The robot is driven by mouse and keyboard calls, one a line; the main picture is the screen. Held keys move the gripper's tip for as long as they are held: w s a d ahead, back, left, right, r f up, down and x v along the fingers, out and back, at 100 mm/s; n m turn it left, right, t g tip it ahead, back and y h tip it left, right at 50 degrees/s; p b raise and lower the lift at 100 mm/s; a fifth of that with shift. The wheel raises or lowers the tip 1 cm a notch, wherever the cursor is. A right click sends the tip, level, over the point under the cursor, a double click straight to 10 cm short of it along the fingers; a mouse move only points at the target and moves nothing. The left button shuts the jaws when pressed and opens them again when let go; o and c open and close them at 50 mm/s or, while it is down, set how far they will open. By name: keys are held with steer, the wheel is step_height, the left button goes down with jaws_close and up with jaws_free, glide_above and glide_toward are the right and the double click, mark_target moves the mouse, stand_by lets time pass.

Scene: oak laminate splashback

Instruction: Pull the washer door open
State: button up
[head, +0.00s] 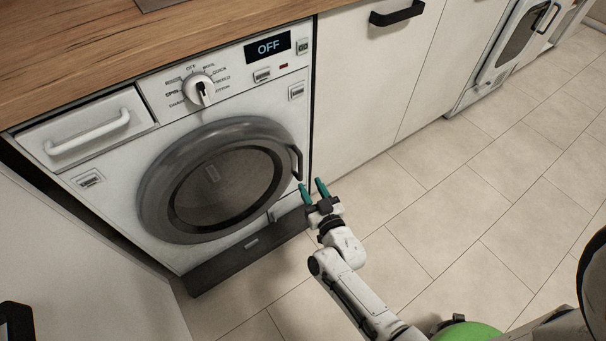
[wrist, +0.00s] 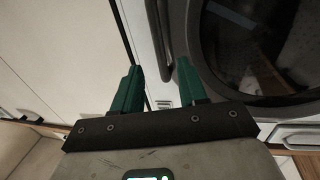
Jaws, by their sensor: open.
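The washer door (head: 160,192) is round, with a grey rim and dark glass, and looks closed against the white front. Its dark handle (head: 297,162) stands at the door's right edge. My gripper (head: 310,185) is open, its two green fingers just below the handle's lower end in the head view. In the wrist view my gripper (wrist: 157,76) shows its fingers apart, with the handle (wrist: 163,45) as a dark bar ahead, between their lines. The door's dark glass (wrist: 285,45) fills the right there. I cannot tell whether a finger touches the handle.
The washer's display (head: 267,46) reads OFF above the door, beside a round dial (head: 198,89). A detergent drawer (head: 88,128) is at its upper left. A white cabinet (head: 362,85) with a black handle adjoins on the right. Tiled floor (head: 460,190) is clear to the right.

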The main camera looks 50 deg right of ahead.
mark_target(302, 169)
steer(key=x, duration=0.6)
steer(key=shift+b, duration=0.35)
jaws_close()
stand_by(0.3)
